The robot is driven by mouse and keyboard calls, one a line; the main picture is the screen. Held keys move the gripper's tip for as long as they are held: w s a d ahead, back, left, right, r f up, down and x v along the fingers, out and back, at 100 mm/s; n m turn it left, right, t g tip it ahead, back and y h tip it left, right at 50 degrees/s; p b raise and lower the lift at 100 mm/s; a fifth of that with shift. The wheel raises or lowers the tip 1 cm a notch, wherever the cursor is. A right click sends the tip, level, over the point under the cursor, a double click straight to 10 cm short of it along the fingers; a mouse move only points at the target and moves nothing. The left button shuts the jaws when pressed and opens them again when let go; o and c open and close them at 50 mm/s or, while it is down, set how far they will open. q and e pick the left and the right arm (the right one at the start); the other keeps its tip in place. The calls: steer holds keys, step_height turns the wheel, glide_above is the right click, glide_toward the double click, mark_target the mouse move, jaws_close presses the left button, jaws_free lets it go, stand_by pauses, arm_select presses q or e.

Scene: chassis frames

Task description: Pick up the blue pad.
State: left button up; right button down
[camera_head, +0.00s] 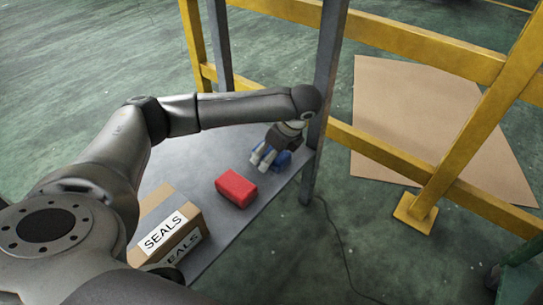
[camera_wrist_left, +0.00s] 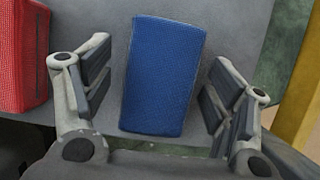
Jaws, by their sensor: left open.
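The blue pad (camera_wrist_left: 163,76) lies on the grey shelf, between the two open fingers of my left gripper (camera_wrist_left: 160,95) in the left wrist view. Gaps show between the pad and both fingers. In the head view only part of the blue pad (camera_head: 283,159) shows, behind my left gripper (camera_head: 262,158), near the shelf's right end by a grey post. My left gripper is open and points down over the pad. My right gripper is in neither view.
A red pad (camera_head: 236,188) lies left of the blue one; it also shows in the wrist view (camera_wrist_left: 22,55). A cardboard box marked SEALS (camera_head: 168,228) stands on the grey shelf (camera_head: 205,160). A grey post (camera_head: 324,95) and yellow rails (camera_head: 420,45) stand close to the arm.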

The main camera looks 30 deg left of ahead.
arm_select(q)
steer(key=shift+f, duration=0.25)
stand_by(0.4)
steer(key=c, duration=1.1)
